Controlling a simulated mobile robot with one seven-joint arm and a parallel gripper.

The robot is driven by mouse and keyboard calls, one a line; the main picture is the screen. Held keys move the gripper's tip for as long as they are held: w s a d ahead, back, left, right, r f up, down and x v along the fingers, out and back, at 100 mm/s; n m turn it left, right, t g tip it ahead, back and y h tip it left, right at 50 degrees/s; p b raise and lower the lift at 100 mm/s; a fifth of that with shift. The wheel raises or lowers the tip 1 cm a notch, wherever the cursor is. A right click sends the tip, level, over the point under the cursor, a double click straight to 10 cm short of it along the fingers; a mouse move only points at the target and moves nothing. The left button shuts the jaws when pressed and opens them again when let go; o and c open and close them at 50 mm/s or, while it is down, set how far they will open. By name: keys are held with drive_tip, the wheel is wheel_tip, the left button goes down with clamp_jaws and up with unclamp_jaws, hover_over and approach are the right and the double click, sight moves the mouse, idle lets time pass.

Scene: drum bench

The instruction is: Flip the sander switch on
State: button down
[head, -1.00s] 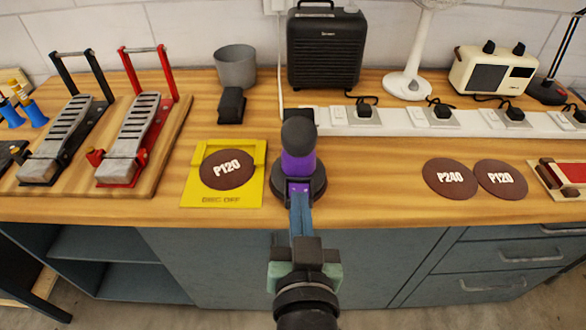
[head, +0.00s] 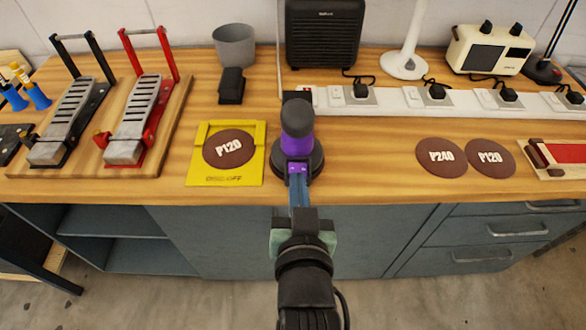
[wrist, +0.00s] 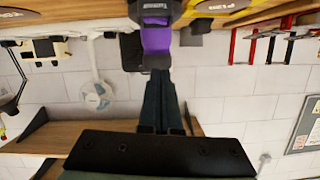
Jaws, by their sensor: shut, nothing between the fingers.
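The sander (head: 298,143) stands upright on the bench, with a purple body, a dark knob on top and a round black base. A small purple block with dark dots (head: 298,167) juts from its near side; I cannot make out the switch itself. My gripper (head: 298,183) is shut and empty, its blue-grey fingers pointing at this block. In the wrist view, which looks upside down, the fingertips (wrist: 158,72) meet or nearly meet the purple part of the sander (wrist: 157,40). I cannot tell whether they touch.
A yellow disc-off pad (head: 222,180) with a P120 disc lies left of the sander. A white power strip (head: 390,101) runs behind and right. P240 (head: 441,157) and P120 (head: 490,158) discs lie right. Red (head: 145,110) and black pedals stand left.

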hover_over(293, 169)
drive_tip(key=s, duration=0.3)
drive_tip(key=f, duration=0.5)
drive_tip(key=shift+w, duration=0.3)
drive_tip(key=shift+f, duration=0.4)
